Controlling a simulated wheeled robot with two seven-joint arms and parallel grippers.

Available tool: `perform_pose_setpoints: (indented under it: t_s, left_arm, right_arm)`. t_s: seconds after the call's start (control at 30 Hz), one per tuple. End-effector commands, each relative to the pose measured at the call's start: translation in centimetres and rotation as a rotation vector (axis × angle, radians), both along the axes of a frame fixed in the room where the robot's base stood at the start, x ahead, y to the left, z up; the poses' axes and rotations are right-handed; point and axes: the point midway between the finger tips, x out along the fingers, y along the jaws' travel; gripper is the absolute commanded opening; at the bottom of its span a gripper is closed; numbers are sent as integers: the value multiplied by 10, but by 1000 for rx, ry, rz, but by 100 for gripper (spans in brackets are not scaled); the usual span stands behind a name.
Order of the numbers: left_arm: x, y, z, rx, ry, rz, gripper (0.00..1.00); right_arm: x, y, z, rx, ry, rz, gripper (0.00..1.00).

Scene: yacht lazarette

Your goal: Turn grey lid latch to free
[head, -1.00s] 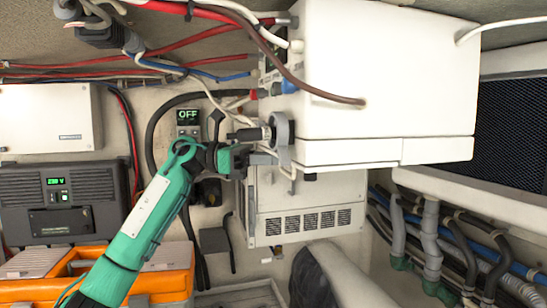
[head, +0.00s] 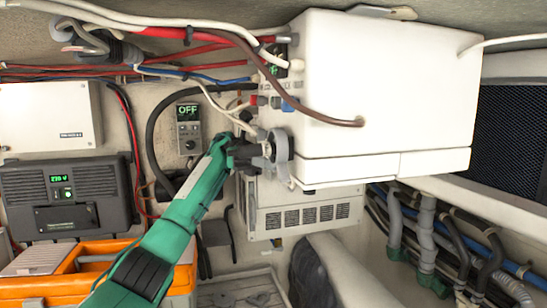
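A grey rounded fitting, which looks like the lid latch (head: 281,147), sits on the left side of the large white box (head: 375,85), near its lower edge. My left arm comes in from the lower left. Its dark gripper (head: 262,150) is right at the fitting's left side, touching or very close to it. The gripper covers part of the fitting. The fingers are too small and overlapped to tell whether they are closed on it. My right gripper is not in view.
Cables and hoses (head: 240,40) run above and left of the gripper. A small panel reading OFF (head: 188,128) is on the wall behind. A vented white unit (head: 305,210) is below the box. An orange toolbox (head: 95,252) stands lower left.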

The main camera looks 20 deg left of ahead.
Motion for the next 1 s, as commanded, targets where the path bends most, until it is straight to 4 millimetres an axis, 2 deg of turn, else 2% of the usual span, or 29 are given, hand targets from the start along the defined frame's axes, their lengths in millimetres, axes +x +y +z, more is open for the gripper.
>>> perform_pose_setpoints:
  t_s: [0.57,0.6,0.67,1.0]
  left_arm:
    - [0,0,-1,2,0,-31,0]
    - [0,0,-1,3,1,-31,25]
    - [0,0,-1,2,0,-30,37]
    - [-1,0,-1,1,0,-29,38]
  right_arm:
    - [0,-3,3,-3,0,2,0]
    - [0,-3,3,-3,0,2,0]
    - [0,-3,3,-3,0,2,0]
    - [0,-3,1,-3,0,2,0]
